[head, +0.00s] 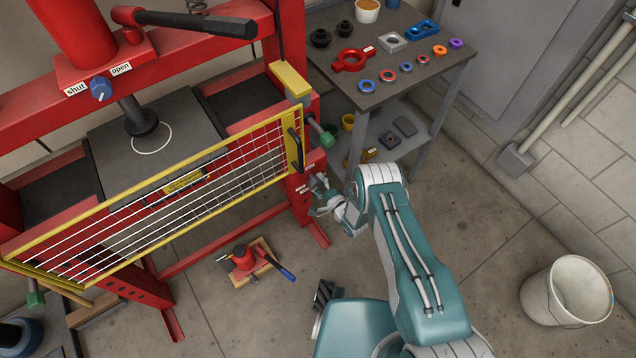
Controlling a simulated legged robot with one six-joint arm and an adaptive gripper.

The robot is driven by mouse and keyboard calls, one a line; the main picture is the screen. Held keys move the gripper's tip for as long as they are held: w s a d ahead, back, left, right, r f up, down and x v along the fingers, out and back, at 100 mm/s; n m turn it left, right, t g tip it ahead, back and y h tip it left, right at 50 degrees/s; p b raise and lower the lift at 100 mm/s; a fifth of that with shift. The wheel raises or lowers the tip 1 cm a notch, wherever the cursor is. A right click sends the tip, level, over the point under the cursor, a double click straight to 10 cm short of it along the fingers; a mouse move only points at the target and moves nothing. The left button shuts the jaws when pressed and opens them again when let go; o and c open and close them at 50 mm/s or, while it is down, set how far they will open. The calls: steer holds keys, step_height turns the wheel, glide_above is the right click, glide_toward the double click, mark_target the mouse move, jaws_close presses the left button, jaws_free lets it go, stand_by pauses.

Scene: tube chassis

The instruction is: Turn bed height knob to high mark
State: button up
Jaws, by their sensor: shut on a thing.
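My gripper (319,195) is at the right-hand red leg of the press (296,206), at the end of my teal and white arm. It is shut on the bed height knob, which is mostly hidden by the fingers. Small white labels (304,188) sit on the leg just left of the fingers. Their words are too small to read, and I cannot tell which mark the knob points at.
A yellow-framed mesh guard (160,198) with a black handle (294,148) is close above and left. A green-ended pin (328,136) sticks out above my gripper. A parts cart (432,75) stands behind right. A red jack (243,258) and white bucket (566,293) stand on the floor.

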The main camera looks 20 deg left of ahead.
steer(key=shift+s+f, duration=0.15)
steer(key=shift+f, duration=0.1)
steer(key=o, duration=0.8)
steer(key=shift+c, duration=0.2)
steer(key=shift+s+d, duration=0.1)
steer(key=v, duration=1.1)
steer(key=shift+s+d, duration=0.2)
steer(key=shift+d, duration=0.05)
